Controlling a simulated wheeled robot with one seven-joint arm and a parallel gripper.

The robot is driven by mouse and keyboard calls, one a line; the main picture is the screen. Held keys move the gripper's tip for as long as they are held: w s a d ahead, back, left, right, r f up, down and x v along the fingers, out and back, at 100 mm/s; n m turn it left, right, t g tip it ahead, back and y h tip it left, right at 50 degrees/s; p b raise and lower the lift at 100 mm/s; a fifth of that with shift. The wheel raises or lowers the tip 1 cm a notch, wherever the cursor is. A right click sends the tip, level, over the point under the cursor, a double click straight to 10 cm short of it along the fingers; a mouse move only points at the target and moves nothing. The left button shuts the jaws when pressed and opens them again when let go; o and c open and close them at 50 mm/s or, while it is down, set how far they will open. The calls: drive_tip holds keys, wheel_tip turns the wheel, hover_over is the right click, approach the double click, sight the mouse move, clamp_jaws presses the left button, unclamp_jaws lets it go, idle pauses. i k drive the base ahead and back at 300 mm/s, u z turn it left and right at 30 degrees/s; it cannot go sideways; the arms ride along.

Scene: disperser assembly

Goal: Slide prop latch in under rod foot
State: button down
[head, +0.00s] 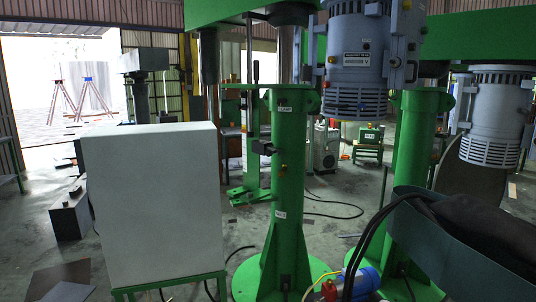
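A green disperser column (287,190) stands near the middle on a round green base. A thin upright rod (254,110) runs along its left side. A small dark block (263,147) sticks out from the column beside the rod; I cannot tell whether it is the prop latch. A green flat foot-like piece (245,193) lies low at the column's left, but I cannot tell whether it is the rod foot or whether anything is under it. My gripper is not in view.
A grey-white cabinet (152,205) stands left of the column. A second green column (413,170) stands right, with grey motors (358,62) above. A dark teal trough-like shape (465,240) fills the lower right. Black cables (335,213) and a blue-red motor (355,284) lie low.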

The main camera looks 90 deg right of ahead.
sight(267, 148)
drive_tip(key=z, duration=2.25)
drive_tip(key=i, duration=1.4)
drive_tip(key=z, duration=0.95)
drive_tip(key=i, duration=1.65)
